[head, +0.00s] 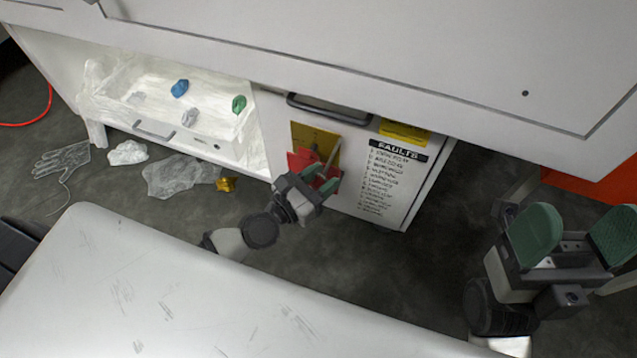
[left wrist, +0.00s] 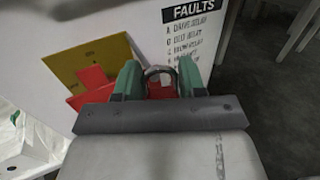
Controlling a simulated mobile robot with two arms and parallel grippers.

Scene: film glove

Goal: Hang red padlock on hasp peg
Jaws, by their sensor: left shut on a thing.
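The red padlock (left wrist: 161,90) is held between the green fingertips of my left gripper (left wrist: 160,82), its grey shackle pointing up. In the head view this gripper (head: 318,180) is shut close in front of the cabinet door. A yellow plate (left wrist: 92,62) with a red hasp part (left wrist: 91,80) is on the door, left of the padlock in the left wrist view. The yellow plate (head: 315,133) and red part (head: 299,160) also show in the head view. I cannot make out the peg clearly. My right gripper (head: 580,240) is open and empty at the right.
A white label headed FAULTS (head: 385,178) is on the door, with a dark handle (head: 328,109) above. An open white tray (head: 150,130) holds small blue and green items. Clear film (head: 180,176) and a glove shape (head: 62,160) lie on the floor. A white surface (head: 180,290) fills the foreground.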

